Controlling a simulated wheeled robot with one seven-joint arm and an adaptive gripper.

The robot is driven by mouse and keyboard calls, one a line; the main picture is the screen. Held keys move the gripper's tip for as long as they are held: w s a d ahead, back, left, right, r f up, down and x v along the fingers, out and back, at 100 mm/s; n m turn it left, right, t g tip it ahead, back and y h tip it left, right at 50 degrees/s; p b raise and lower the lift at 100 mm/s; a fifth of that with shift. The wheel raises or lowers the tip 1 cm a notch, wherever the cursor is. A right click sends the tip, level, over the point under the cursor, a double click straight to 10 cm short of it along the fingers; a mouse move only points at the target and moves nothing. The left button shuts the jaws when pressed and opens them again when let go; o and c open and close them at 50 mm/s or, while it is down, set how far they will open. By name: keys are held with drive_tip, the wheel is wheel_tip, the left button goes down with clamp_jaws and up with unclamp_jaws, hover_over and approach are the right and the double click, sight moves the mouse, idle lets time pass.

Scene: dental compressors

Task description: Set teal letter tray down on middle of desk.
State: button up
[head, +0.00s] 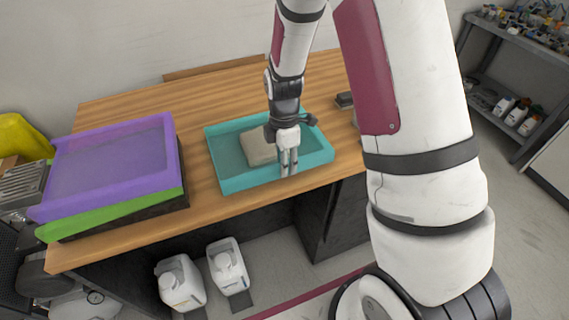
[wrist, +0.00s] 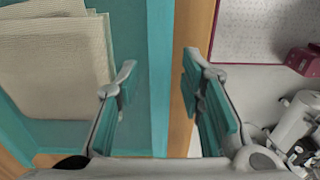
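The teal letter tray (head: 248,181) sits on the middle of the wooden desk (head: 130,223), close to its front edge. A beige stack of flat sheets (head: 257,147) lies in the tray, partly hidden by my gripper. My gripper (head: 288,168) points down at the tray's front wall. In the wrist view my gripper (wrist: 160,75) is open, one finger on each side of the tray's teal wall (wrist: 159,90). Gaps show between the wall and both fingers. The beige sheets (wrist: 55,60) lie on the inner side, left of the fingers.
A purple tray (head: 112,158) rests on a green tray (head: 120,212) and a dark one at the desk's left. A small dark block (head: 344,100) lies right of the teal tray. White jugs (head: 228,268) stand on the floor below. Bare desk separates the trays.

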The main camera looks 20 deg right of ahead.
drive_tip(key=s+r+m+t, duration=0.1)
drive_tip(key=s+r+m, duration=0.1)
drive_tip(key=r, duration=0.8)
drive_tip(key=s+r+m, duration=0.2)
drive_tip(key=r, duration=0.7)
drive_tip(key=s+r+m+t, duration=0.2)
drive_tip(key=s+r+m, duration=0.3)
drive_tip(key=s+m, duration=0.2)
drive_tip(key=s+r+m+t, duration=0.2)
drive_tip(key=s+r+m, duration=0.3)
drive_tip(key=s, duration=0.5)
drive_tip(key=shift+s+a+m, duration=0.3)
drive_tip(key=shift+a+m, duration=0.15)
drive_tip(key=shift+m, duration=0.55)
drive_tip(key=shift+r, duration=0.1)
